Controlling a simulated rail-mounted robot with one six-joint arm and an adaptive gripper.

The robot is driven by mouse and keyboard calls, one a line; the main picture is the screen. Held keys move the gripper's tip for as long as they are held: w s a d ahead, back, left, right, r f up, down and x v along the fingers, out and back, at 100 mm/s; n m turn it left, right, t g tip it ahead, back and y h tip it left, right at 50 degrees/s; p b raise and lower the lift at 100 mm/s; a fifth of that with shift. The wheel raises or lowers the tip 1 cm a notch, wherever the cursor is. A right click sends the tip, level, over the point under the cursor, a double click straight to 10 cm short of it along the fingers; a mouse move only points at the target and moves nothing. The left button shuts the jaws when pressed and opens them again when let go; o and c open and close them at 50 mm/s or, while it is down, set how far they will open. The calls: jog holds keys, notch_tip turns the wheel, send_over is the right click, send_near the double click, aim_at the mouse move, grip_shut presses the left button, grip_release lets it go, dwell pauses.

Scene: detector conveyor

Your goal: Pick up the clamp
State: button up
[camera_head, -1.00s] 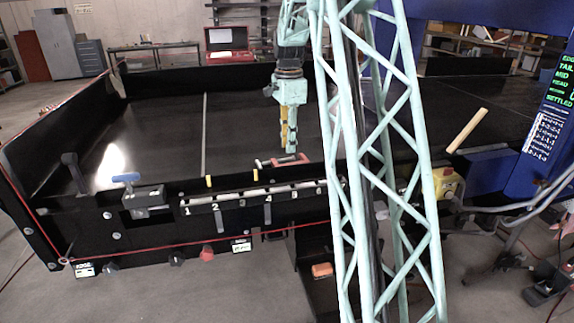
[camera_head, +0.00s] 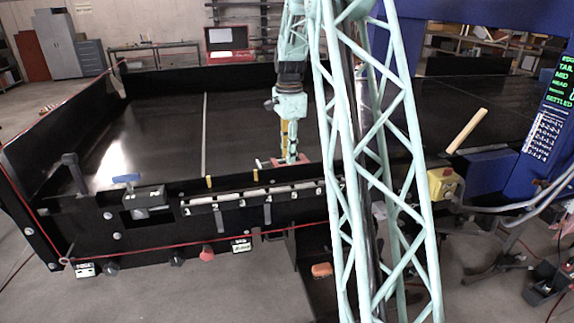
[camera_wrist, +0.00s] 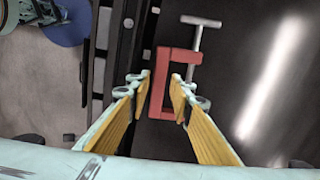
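The clamp is a red C-shaped frame (camera_wrist: 163,62) with a silver T-handle screw, lying on the dark surface in the wrist view. In the head view its red body (camera_head: 284,161) shows just behind the black front rail, partly covered by my gripper. My gripper (camera_wrist: 161,80) is open, with its yellow-padded fingers on either side of the clamp's long red bar. In the head view my gripper (camera_head: 291,160) points down at the clamp. I cannot tell whether the fingers touch it.
The black front rail (camera_head: 160,225) with numbered slots and yellow pegs runs close in front of the clamp. A blue-handled tool (camera_head: 127,178) sits at the left. A wooden bar (camera_head: 467,131) lies at the right. The conveyor bed is mostly clear.

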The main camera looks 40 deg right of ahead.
jog(key=shift+f, duration=1.65)
grip_shut()
